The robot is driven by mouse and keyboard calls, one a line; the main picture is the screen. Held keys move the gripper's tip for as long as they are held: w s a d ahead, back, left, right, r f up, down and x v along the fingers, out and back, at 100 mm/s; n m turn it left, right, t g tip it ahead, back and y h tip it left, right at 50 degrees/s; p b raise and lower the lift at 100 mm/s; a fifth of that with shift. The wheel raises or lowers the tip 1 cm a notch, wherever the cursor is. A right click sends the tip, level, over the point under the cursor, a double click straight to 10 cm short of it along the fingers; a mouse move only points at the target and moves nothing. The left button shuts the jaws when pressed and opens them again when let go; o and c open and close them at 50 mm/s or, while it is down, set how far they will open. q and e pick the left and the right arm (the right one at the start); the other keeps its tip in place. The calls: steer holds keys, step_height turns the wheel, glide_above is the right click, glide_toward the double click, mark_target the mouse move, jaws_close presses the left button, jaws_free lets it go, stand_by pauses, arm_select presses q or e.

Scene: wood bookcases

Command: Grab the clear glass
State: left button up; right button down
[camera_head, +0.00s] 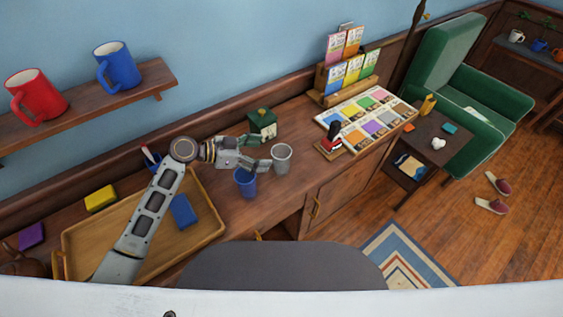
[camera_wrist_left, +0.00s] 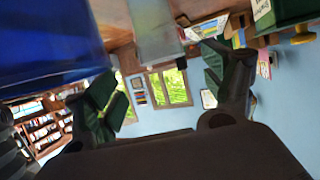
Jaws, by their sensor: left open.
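The clear glass (camera_head: 282,158) stands upright on the wooden counter, greyish and see-through. It also shows at the top of the left wrist view (camera_wrist_left: 155,30), seen between my two fingers. My left gripper (camera_head: 265,153) is open and empty, reaching in from the left, with its fingertips close to the glass's left side. I cannot tell whether they touch it. In the left wrist view the gripper (camera_wrist_left: 165,90) shows its fingers spread apart. My right gripper is not in view.
A blue cup (camera_head: 245,183) stands just in front of the gripper and fills the upper left of the wrist view (camera_wrist_left: 40,45). A green-topped box (camera_head: 262,124) stands behind. A wooden tray (camera_head: 208,237) lies left. Counter right of the glass is clear up to a small stamp stand (camera_head: 331,148).

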mark_target(281, 161)
arm_select(q)
steer(key=x, duration=0.2)
steer(key=shift+w+d+f, duration=0.1)
steer(key=shift+d, duration=0.15)
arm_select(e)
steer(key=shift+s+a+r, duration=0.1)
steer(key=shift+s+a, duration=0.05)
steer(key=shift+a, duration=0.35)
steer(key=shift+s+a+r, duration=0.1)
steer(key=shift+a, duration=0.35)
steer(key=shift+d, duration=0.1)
